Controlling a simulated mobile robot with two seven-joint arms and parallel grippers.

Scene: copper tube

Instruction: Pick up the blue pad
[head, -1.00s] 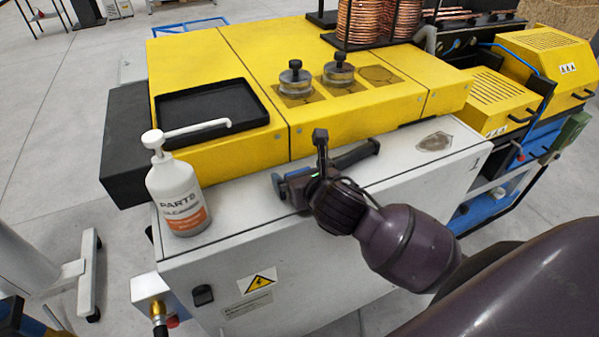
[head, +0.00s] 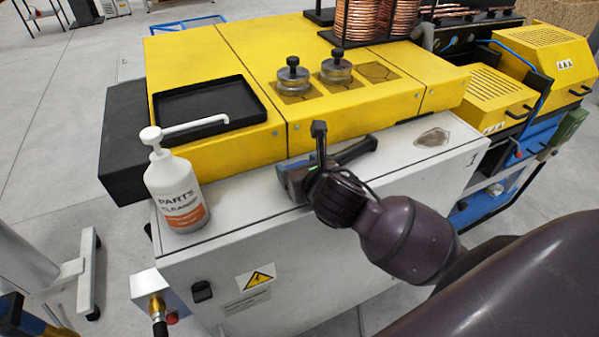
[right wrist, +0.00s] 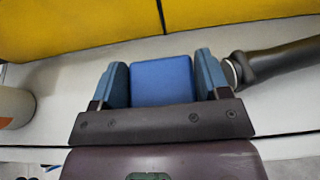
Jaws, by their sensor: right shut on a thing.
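The blue pad (right wrist: 162,80) sits between the two fingers of my right gripper (right wrist: 164,78) in the right wrist view, with the fingers against its sides. In the head view my right gripper (head: 294,178) is low over the white cabinet top (head: 245,195), near its front edge. The pad is hidden behind the gripper there. I cannot tell whether the pad still touches the cabinet top. My left gripper is not seen.
A dark-handled tool (right wrist: 280,58) lies close to the right finger. A white cleaner bottle (head: 178,190) stands to the left. Behind is a yellow machine with a black tray (head: 212,118) and two round knobbed weights (head: 293,82). Cabinet top is clear between bottle and gripper.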

